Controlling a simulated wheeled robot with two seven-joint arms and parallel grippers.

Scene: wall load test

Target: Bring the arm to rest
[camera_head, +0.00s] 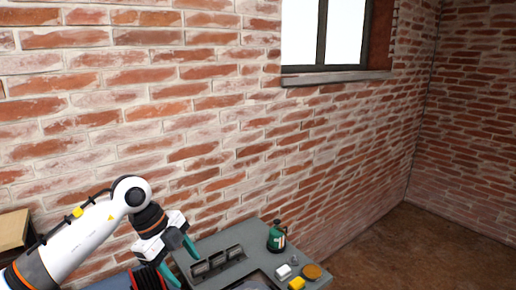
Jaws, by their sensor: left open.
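My left arm comes in from the lower left, white with dark and orange bands. My left gripper (180,261) hangs at its end, pointing down and to the right, with its two teal fingers apart. I see nothing between the fingers. It is at the left end of a grey workbench top (222,240), in front of the brick wall (150,110). I cannot tell how high it is above the top. My right gripper is not in view.
On the grey top stand a dark slotted holder (217,262), a green canister (277,237), a yellow block (297,283), a light block (283,271) and a round brown thing (312,271). A brown box (14,231) is at the left edge. Brown floor (420,250) is clear at right.

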